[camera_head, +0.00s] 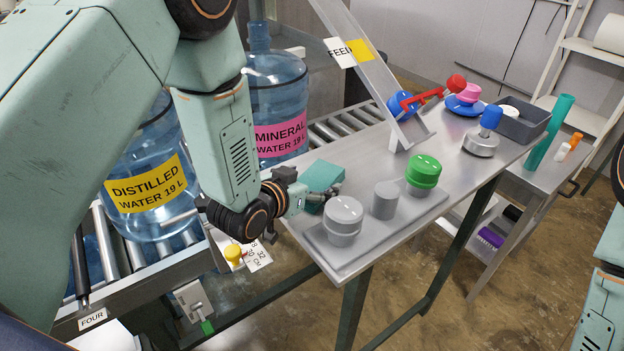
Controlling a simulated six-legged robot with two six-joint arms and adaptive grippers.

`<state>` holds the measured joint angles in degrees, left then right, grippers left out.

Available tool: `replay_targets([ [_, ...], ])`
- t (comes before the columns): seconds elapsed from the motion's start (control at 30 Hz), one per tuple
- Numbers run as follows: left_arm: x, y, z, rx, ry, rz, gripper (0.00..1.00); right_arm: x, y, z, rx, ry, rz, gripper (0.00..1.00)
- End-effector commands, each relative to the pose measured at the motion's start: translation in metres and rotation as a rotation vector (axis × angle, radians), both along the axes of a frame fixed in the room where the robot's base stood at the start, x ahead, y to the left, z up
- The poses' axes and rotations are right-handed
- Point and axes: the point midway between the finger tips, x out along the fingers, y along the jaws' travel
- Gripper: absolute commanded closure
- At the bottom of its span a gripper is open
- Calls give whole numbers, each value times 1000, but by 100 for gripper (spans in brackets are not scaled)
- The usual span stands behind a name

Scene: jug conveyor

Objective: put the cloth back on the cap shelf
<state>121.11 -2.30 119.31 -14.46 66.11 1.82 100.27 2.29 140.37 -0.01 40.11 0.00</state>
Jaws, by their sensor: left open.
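The cloth (322,174) is a folded teal square. It appears to lie flat at the near left end of the grey metal cap shelf (376,150). My left gripper (322,194) is open at the near edge of the cloth, low over the shelf. Its fingers are small and partly overlap the cloth, so I cannot tell whether they touch it. My right arm shows at the right edge, but its gripper is out of view.
A grey block holds a grey cap (343,215), a grey cylinder (384,200) and a green cap (423,171) beside the gripper. Blue jugs (275,95) stand on the roller conveyor (340,127) behind my left arm. A clear sloped chute (362,65) rises behind the shelf.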

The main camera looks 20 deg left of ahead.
Motion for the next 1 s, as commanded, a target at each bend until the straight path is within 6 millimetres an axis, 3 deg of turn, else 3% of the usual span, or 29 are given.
replay_targets([
  [0.27,-2,1,7,-1,0,0,7,0,0,4,0,0,0,60],
  [0.8,-85,25,40,-5,1,4,7,0,0,-6,0,0,0,60],
  [1.0,-101,30,48,-2,1,3,7,0,0,-5,0,0,0,60],
])
